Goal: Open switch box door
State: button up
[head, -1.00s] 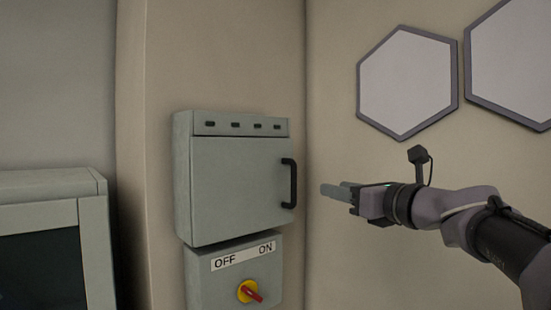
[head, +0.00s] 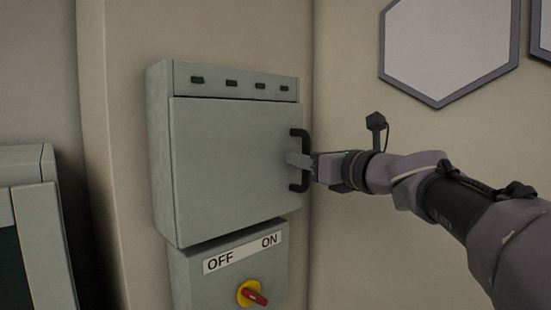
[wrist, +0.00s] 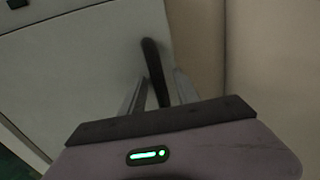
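The grey switch box door (head: 225,160) is closed, with a black vertical bar handle (head: 304,182) on its right side. The handle also shows in the wrist view (wrist: 154,62). My gripper (head: 298,160) is at the handle's mid-height, coming from the right. In the wrist view my gripper (wrist: 160,85) is open, with one finger on each side of the handle and small gaps between. The handle's lower part is hidden behind my gripper body in the wrist view.
Below the door is a switch panel with an OFF/ON label (head: 242,252) and a red knob on a yellow disc (head: 250,293). A wall (head: 350,90) with hexagonal panels (head: 447,48) stands to the right. A grey cabinet (head: 45,245) stands at the lower left.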

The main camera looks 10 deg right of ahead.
jog(key=shift+s, duration=0.15)
jog(key=shift+c, duration=0.2)
grip_shut()
dwell(1.0)
